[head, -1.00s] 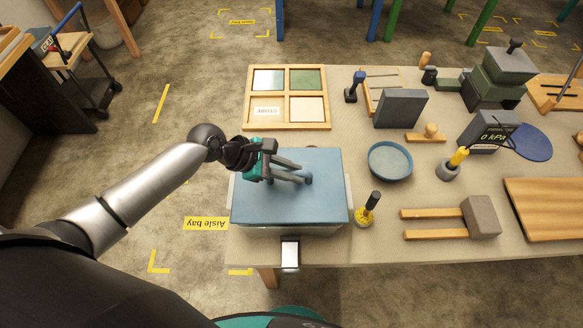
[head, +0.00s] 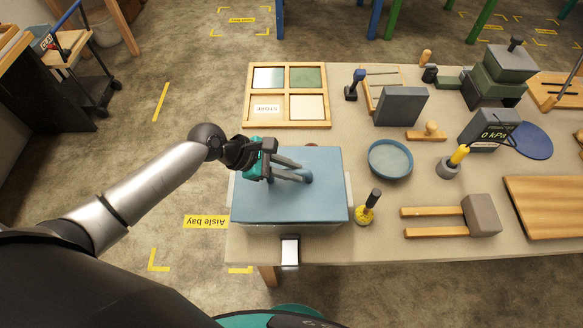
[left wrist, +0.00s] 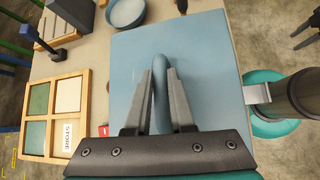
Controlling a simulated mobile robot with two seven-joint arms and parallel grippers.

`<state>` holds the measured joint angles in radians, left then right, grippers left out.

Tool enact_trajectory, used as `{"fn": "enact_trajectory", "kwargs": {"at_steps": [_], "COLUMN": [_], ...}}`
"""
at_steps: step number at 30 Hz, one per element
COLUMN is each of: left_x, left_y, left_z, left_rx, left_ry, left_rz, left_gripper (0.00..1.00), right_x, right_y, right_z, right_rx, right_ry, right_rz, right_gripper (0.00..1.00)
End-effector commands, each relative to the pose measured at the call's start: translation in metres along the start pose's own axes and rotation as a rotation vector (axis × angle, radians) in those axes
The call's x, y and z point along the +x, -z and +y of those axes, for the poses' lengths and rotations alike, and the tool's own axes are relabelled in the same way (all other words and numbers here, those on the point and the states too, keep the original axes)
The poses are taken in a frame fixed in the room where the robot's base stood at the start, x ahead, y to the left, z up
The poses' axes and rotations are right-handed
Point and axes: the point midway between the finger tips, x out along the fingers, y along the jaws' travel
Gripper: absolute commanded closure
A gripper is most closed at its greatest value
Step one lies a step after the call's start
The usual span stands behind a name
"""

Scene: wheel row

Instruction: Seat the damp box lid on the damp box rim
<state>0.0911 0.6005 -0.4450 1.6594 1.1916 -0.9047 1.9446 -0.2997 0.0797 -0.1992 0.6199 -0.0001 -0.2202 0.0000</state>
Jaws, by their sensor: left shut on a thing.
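The damp box lid (head: 262,205) is a flat blue panel with a loop handle (left wrist: 162,85). My left gripper (head: 306,177) comes in from the left and is shut on this handle, which stands between its two fingers in the left wrist view. The lid lies over the damp box (head: 285,230), whose pale front wall shows as a thin strip under the lid's near edge. The lid hides most of the box rim, so I cannot tell whether it touches all round.
A metal bracket (head: 290,252) hangs at the table's front edge.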

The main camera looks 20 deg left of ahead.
Motion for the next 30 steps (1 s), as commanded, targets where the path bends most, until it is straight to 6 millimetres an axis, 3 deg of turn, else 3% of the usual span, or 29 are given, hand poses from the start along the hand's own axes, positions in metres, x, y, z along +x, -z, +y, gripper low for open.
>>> {"fn": "enact_trajectory", "kwargs": {"at_steps": [30], "left_x": [0.011], "left_y": [0.01], "left_z": [-0.003], "left_rx": [-0.001], "left_ry": [0.0], "left_rz": [-0.001], "left_gripper": [1.0], "right_x": [0.007], "right_y": [-0.001], "right_z": [-0.001], "right_rx": [-0.001], "right_ry": [0.001], "right_rz": [0.0], "right_gripper": [0.5]}}
